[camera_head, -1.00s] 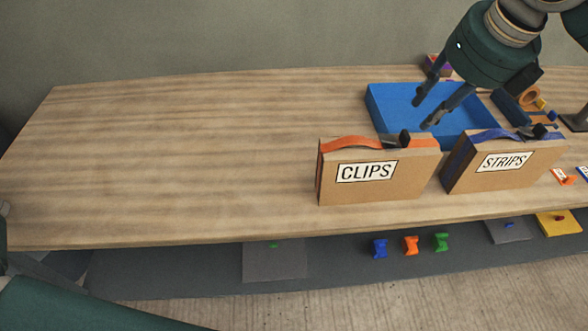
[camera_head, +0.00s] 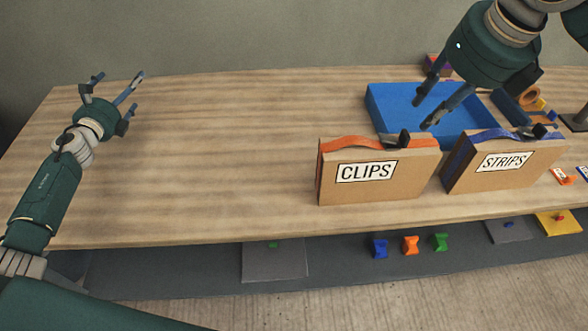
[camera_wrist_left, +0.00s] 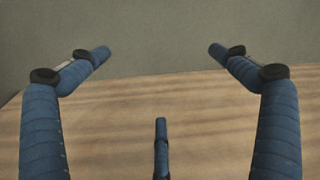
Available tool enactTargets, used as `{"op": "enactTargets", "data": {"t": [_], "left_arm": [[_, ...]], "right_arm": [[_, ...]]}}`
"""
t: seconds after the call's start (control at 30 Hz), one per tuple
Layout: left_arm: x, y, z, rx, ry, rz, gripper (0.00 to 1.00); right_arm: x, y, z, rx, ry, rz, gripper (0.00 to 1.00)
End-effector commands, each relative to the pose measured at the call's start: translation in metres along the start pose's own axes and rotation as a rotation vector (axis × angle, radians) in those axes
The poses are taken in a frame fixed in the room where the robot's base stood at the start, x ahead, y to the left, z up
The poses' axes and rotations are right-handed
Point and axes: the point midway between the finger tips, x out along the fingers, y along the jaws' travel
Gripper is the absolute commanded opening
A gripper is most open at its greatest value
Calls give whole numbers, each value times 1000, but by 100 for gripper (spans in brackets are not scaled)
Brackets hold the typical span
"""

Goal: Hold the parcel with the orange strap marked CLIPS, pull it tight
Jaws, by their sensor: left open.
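The CLIPS parcel (camera_head: 375,185) is a brown box standing upright on the table, with a white label on its front. Its orange strap (camera_head: 350,142) runs over the top to a dark buckle (camera_head: 404,138) near the right end. My left gripper (camera_head: 116,86) is open and empty above the far left of the table, well apart from the parcel. Its spread blue fingers (camera_wrist_left: 160,75) show in the left wrist view with nothing between them.
The STRIPS parcel (camera_head: 500,168) with a blue strap stands close to the right of the CLIPS parcel. A blue tray (camera_head: 388,100) lies behind them. Small coloured pieces (camera_head: 410,245) sit on the lower shelf. The table's left half (camera_head: 220,150) is clear.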

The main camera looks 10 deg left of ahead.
Motion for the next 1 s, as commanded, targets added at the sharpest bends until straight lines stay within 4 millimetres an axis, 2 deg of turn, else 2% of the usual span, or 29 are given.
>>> {"op": "enactTargets", "data": {"t": [0.03,0.1,0.27,0.37,0.5,0.57,0.7,0.8,1.0], "left_arm": [[4,-27,-13,50,32,-64,99],[6,-65,-32,124,76,-158,99],[-2,-148,-78,293,161,-385,99],[-17,-197,-110,392,204,-534,99],[-49,-257,-159,504,253,-749,99],[-67,-280,-181,536,271,-842,99],[-114,-324,-234,562,305,-1050,99],[-150,-349,-266,549,320,-1182,99],[-205,-381,-304,496,325,-1363,99]], "right_arm": [[0,0,0,0,0,0,31],[0,0,0,0,0,0,31],[0,0,0,0,0,0,31],[0,0,0,0,0,0,31],[0,0,0,0,0,0,31],[0,0,0,0,0,0,31],[0,0,0,0,0,0,31],[0,0,0,0,0,0,31],[0,0,0,0,0,0,31]]}}
